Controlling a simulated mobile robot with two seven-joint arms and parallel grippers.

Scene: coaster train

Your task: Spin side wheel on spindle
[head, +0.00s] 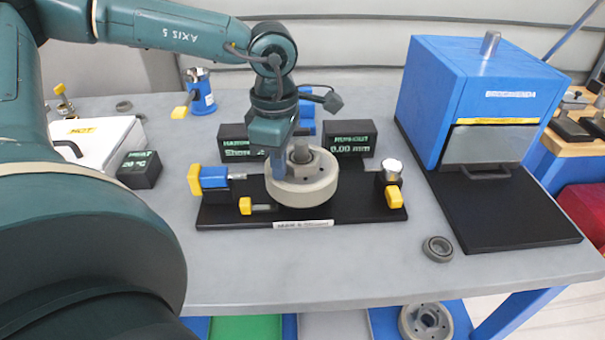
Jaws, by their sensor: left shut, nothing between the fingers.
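The grey side wheel (318,191) lies flat around the upright spindle (301,153) on a black base plate (355,207). My left gripper (279,180) points down at the wheel's left side, close to the hub. Its fingers are shut with nothing between them. I cannot tell whether the fingertips touch the wheel. The gripper hides part of the wheel's left and back. My right gripper is not in view.
A run-out display (350,142) reads 0.00 mm behind the wheel. A blue yellow-ended device (212,177) and a yellow-handled gauge (391,175) flank it. A blue machine (460,85) stands right. A small ring (437,249) lies front right.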

